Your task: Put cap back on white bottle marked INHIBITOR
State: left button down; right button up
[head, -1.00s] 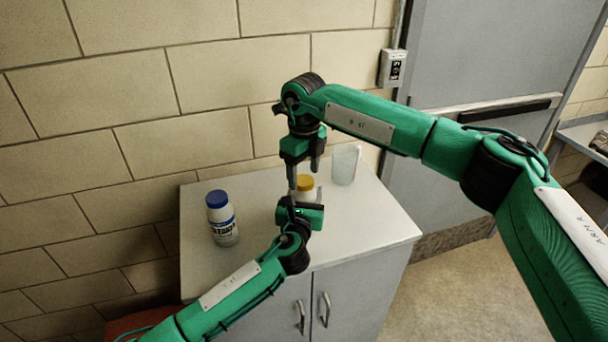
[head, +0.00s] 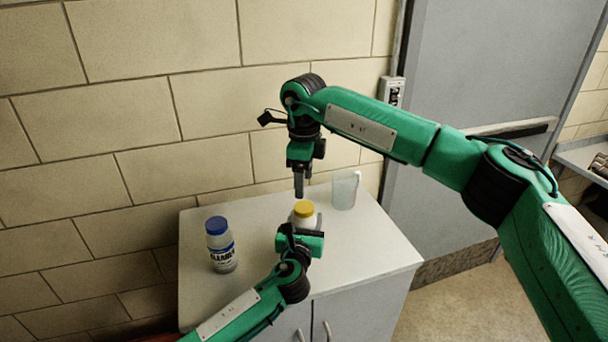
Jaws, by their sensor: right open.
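A white bottle with a yellow cap (head: 304,209) stands on the cabinet top; its lower part is hidden behind my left gripper, and no label can be read. The cap appears seated on top of the bottle. My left gripper (head: 294,232) is at the near side of this bottle, level with its body; its fingers are too hidden to tell whether they grip it. My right gripper (head: 299,192) points straight down just above the yellow cap in the picture. It is open, seen edge-on, and holds nothing visible.
A white bottle with a blue cap and dark-lettered label (head: 222,255) stands at the left on the cabinet top (head: 358,255). A translucent beaker (head: 344,190) stands close behind right of the yellow-capped bottle. The block wall is behind. The cabinet top's right front is clear.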

aim_at(304, 207)
jog(key=shift+r+n, duration=0.45)
jog(key=shift+n, duration=0.55)
jog(key=shift+f, duration=4)
jog(key=c, duration=1)
jog(key=o, duration=1.2)
jog(key=shift+c, duration=0.2)
